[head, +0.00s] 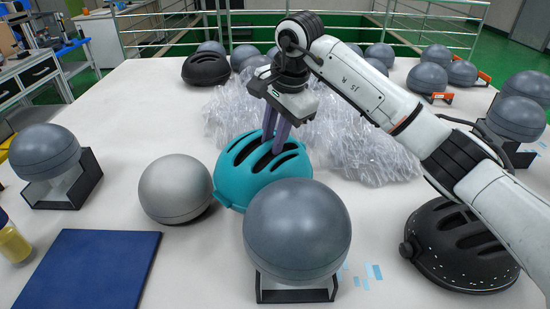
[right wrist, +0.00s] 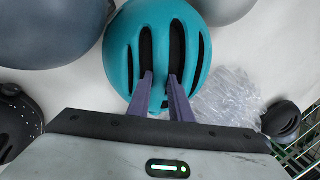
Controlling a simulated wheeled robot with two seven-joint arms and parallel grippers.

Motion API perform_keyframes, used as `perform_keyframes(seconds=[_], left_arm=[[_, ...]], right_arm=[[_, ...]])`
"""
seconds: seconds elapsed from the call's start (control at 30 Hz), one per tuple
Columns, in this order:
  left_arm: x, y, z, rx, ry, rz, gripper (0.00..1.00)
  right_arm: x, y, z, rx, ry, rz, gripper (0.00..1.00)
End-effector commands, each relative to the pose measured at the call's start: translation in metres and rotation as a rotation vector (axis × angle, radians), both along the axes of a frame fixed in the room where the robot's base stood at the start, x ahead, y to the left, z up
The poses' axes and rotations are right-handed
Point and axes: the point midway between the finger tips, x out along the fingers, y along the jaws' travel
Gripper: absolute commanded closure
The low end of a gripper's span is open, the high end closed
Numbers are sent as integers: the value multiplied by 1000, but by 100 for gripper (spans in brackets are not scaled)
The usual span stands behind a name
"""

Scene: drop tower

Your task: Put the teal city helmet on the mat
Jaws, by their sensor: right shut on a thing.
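The teal city helmet (head: 243,182) with dark vent slots sits near the middle of the white table in the head view, behind a grey ball-shaped headform. It also shows in the right wrist view (right wrist: 125,60). My right gripper (head: 276,148) points down onto the helmet's top, shut on it, with its purple fingers at the vent slots; they also show in the right wrist view (right wrist: 160,82). The blue mat (head: 90,270) lies flat and empty at the table's front left. My left gripper is not in view.
A silver headform (head: 175,187) stands left of the helmet, and a grey headform on a black stand (head: 297,230) stands in front. A black speckled helmet (head: 460,245) is at right. Clear crumpled plastic (head: 340,130) lies behind. Another grey headform (head: 45,152) stands behind the mat.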

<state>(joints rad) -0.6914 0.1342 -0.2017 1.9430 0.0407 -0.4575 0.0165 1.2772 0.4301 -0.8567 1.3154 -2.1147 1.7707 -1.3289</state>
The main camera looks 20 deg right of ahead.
Motion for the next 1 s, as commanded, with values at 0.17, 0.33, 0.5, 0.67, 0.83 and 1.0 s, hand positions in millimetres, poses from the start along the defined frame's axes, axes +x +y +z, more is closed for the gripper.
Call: perform_keyframes(seconds=[0.17,0.33,0.5,0.67,0.83,1.0], left_arm=[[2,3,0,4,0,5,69],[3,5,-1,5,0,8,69],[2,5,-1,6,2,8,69],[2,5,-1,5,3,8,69],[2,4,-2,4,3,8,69],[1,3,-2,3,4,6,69]], right_arm=[[0,0,-22,2,-2,0,100],[0,0,-34,2,-2,0,100],[0,1,-59,4,-2,1,100],[1,0,-63,2,-5,1,100],[1,0,-64,1,-4,1,100],[0,0,-66,0,-1,0,63]])
